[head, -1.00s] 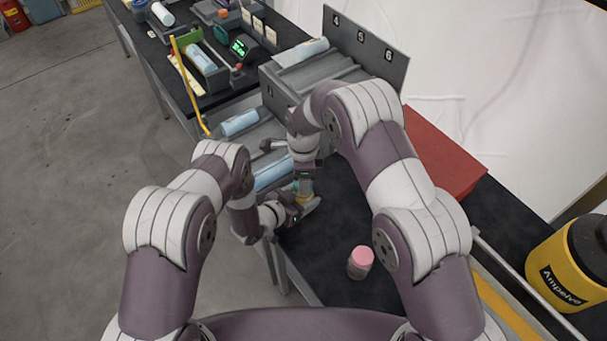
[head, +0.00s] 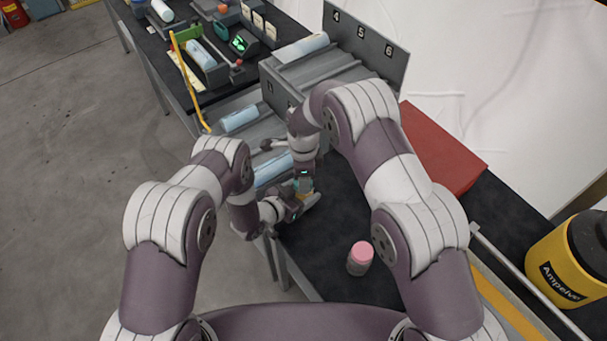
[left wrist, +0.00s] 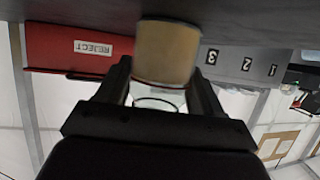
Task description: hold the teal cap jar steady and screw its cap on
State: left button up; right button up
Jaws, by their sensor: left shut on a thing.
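The jar shows in the left wrist view, which looks upside down, as a tan-filled body (left wrist: 166,52) with a clear upper part and a round rim. My left gripper (left wrist: 160,85) is shut on the jar, one dark finger on each side. In the head view the jar (head: 307,198) is a small yellowish patch at that gripper (head: 302,204). My right gripper (head: 303,186) points down from above the jar. The teal cap (head: 301,186) is a small patch at its fingertips. Whether its fingers are closed on the cap, and whether cap and jar touch, is too small to tell.
A pink-capped jar (head: 361,257) stands on the dark table (head: 325,240) near my right arm. A grey numbered rack (head: 345,67) with light-blue cylinders lies beyond the grippers. A red REJECT bin (head: 440,150) is at right, and a yellow canister (head: 565,265) farther right.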

jog(key=shift+f, duration=0.2)
jog(key=o, duration=1)
jog(key=shift+r, duration=2.2)
jog(key=shift+c, duration=0.3)
